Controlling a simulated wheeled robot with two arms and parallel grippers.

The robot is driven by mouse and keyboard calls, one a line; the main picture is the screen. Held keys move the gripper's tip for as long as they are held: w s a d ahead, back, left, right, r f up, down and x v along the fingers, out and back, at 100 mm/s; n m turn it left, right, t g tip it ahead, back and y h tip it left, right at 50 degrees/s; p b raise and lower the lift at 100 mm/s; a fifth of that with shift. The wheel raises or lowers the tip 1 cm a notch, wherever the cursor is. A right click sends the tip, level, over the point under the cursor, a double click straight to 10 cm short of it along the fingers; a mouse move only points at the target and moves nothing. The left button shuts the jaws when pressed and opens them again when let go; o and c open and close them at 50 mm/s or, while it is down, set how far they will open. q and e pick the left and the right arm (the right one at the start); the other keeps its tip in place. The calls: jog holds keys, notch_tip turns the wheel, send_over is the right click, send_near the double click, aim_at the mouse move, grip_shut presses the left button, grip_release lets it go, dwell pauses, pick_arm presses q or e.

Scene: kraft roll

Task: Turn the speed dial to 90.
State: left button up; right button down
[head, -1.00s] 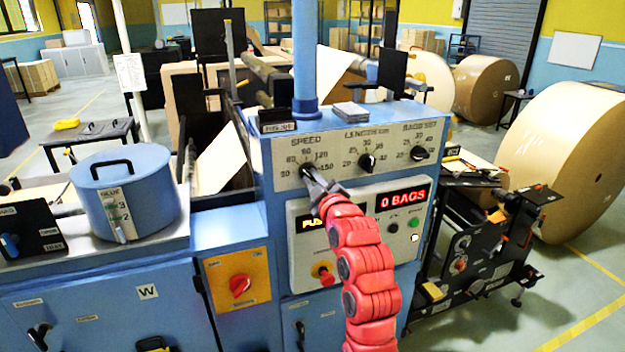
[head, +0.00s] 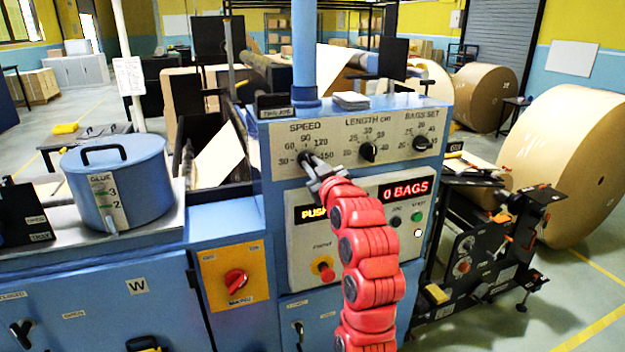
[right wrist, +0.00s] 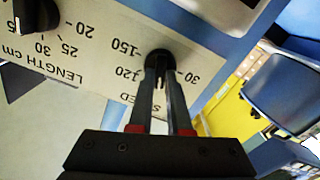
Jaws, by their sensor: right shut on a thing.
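The speed dial (head: 305,158) is a black knob at the left of the blue machine's grey panel, under the word SPEED. Marks 30, 60, 90, 120 and 150 run around it. My right gripper (head: 313,167), on a red arm, reaches it from below and is shut on it. In the right wrist view the panel appears upside down, and the dial (right wrist: 160,60) sits between the two dark fingertips (right wrist: 161,75). The fingers cover much of the knob, so I cannot tell which number it points at. My left gripper is not in view.
The length dial (head: 367,152) and the bags set dial (head: 422,144) are to the right on the same panel. A blue glue pot (head: 117,185) stands at left.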

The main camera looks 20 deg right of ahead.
jog(key=shift+m+b, duration=0.8)
jog(key=shift+m, duration=0.3)
jog(key=shift+d+m+b, duration=0.1)
jog(key=shift+m+b, duration=0.35)
jog(key=shift+m, duration=0.35)
jog(key=c, duration=0.9)
grip_release()
jog(key=shift+o, duration=0.2)
